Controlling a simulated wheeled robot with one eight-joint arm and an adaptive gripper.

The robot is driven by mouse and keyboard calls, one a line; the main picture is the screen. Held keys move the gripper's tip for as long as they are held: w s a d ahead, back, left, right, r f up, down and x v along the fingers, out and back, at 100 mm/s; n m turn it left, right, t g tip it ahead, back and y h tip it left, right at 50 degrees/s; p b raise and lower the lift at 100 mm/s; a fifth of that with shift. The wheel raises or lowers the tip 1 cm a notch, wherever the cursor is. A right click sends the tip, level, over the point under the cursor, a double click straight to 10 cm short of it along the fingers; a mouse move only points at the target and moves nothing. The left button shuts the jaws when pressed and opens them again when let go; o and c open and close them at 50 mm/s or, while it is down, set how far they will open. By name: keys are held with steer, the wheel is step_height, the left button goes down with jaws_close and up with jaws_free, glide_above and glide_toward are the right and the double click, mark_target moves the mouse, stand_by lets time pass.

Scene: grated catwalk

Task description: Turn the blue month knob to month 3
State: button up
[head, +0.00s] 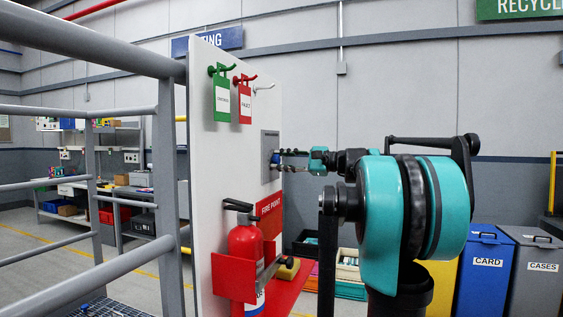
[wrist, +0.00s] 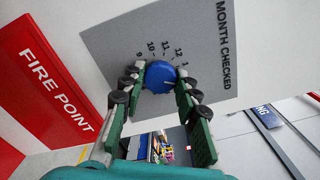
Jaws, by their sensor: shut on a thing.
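The round blue month knob (wrist: 158,77) sits on a grey plate (wrist: 207,45) marked MONTH CHECKED. Numbers 9, 10, 11, 12 and 1 show around its upper side; the rest of the scale is hidden by my fingers and the knob. I cannot clearly read where the knob points. My gripper (wrist: 159,84) is shut on the knob, with one green finger on each side of it. In the head view my gripper (head: 281,161) reaches from the right to the grey plate (head: 268,147) on the white panel.
A red FIRE POINT sign (wrist: 48,73) is beside the plate. A fire extinguisher (head: 246,262) stands below on the same panel. Green (head: 222,98) and red (head: 244,101) tags hang on hooks above. Grey railings (head: 165,200) stand to the left.

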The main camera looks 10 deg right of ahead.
steer(key=m, duration=0.5)
steer(key=shift+m, duration=0.4)
stand_by(0.3)
steer(key=o, duration=1.2)
steer(key=shift+c, duration=0.2)
steer(key=shift+d, duration=0.15)
steer(key=v, duration=1.1)
steer(key=shift+s+d, duration=0.25)
steer(key=shift+d, duration=0.1)
